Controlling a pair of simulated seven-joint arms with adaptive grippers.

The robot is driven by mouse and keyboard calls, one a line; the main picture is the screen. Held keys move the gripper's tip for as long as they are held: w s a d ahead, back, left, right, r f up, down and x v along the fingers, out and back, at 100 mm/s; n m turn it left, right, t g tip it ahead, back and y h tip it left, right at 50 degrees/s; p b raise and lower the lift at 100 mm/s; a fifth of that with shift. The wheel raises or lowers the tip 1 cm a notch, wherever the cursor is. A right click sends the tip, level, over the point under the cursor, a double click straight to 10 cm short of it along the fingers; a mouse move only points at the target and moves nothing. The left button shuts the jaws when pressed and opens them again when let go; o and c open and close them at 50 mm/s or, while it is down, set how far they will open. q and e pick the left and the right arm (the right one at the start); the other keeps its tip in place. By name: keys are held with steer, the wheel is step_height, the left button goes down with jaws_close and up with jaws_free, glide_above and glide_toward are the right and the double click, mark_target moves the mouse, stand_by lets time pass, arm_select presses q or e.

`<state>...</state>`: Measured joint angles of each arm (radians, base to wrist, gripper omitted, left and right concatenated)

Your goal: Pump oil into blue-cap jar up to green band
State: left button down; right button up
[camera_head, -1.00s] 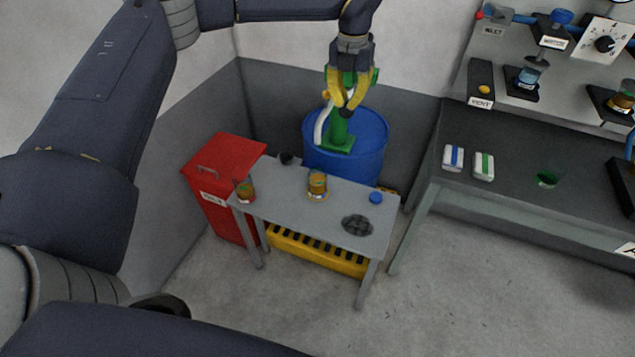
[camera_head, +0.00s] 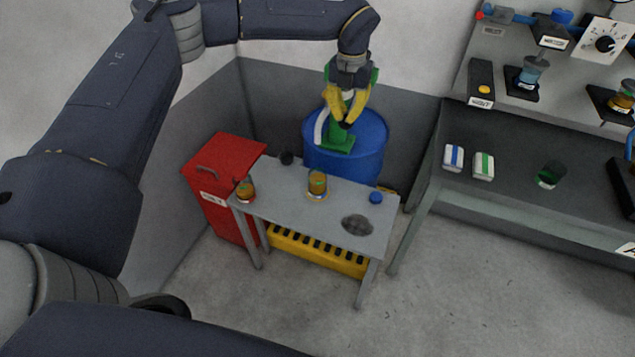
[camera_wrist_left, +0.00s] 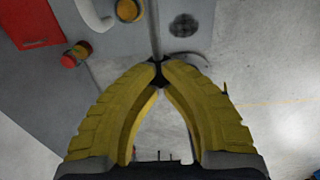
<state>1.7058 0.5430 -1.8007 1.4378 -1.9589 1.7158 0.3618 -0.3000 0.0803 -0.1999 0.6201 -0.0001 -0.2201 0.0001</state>
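My left gripper (camera_head: 345,122) points down at the green pump (camera_head: 338,140) on the blue drum (camera_head: 366,160). In the left wrist view its yellow fingertips (camera_wrist_left: 158,74) meet, and a thin grey rod (camera_wrist_left: 155,30) runs up from them. I cannot tell whether they grip it. An uncapped jar of amber oil (camera_head: 317,184) stands mid-table on a yellowish ring. Its green band is too small to make out. A blue cap (camera_head: 376,197) lies on the table to its right. The pump's pale spout (camera_head: 320,128) curves down left of the pump. My right gripper is not in view.
Another amber jar (camera_head: 245,189) stands at the table's left end, beside a red cabinet (camera_head: 225,152). A dark round grate (camera_head: 357,225) lies at the front right of the grey table (camera_head: 290,205). A bench (camera_head: 510,155) stands right, with a green-tinted container (camera_head: 550,174).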

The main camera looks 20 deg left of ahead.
arm_select(q)
step_height(320, 180, up, 21)
steer(key=w, duration=0.1)
steer(key=shift+w, duration=0.4)
stand_by(1.4)
stand_by(0.4)
